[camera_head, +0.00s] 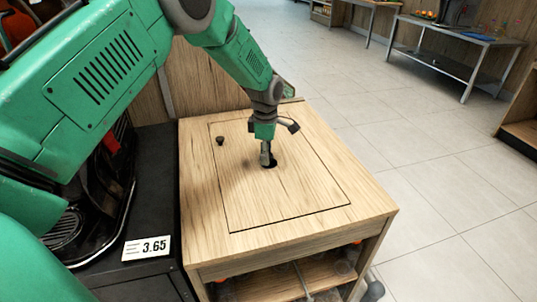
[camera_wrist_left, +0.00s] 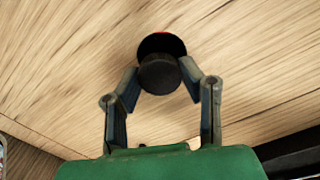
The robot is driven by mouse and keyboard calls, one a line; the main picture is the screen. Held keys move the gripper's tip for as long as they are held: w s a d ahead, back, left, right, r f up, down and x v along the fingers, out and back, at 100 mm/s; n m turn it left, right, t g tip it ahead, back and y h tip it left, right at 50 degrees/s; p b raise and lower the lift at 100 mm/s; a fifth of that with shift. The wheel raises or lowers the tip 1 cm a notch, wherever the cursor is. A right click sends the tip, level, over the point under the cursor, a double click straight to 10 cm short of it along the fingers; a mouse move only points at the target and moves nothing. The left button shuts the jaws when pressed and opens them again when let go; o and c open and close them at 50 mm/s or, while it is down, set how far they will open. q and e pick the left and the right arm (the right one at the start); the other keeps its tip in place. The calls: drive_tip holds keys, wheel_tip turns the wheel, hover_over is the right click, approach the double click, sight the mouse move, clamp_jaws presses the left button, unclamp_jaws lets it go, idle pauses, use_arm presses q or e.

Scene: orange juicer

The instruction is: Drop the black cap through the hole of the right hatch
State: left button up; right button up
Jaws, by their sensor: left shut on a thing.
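My left gripper (camera_head: 266,155) points down over the wooden hatch (camera_head: 300,195), right at its round dark hole (camera_head: 270,163). In the left wrist view its two fingers are shut on the round black cap (camera_wrist_left: 160,76). The cap appears just in front of the hole (camera_wrist_left: 161,43) and covers part of it. A bit of red shows at the far edge of the hole. In the head view the cap is hard to make out between the fingers. I cannot tell whether it touches the rim. My right gripper is not in view.
A small dark knob (camera_head: 220,140) stands on the hatch left of the hole. Orange things show on the shelf below. The wooden top around the hatch is clear.

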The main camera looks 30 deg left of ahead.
use_arm(q)
drive_tip(key=shift+d, duration=0.2)
drive_tip(key=o, duration=0.7)
drive_tip(key=shift+a, duration=0.1)
drive_tip(key=shift+o, duration=0.7)
drive_tip(key=shift+o, duration=1.2)
wheel_tip(320, 180, up, 7)
drive_tip(key=p, duration=0.6)
drive_tip(key=shift+p, duration=0.35)
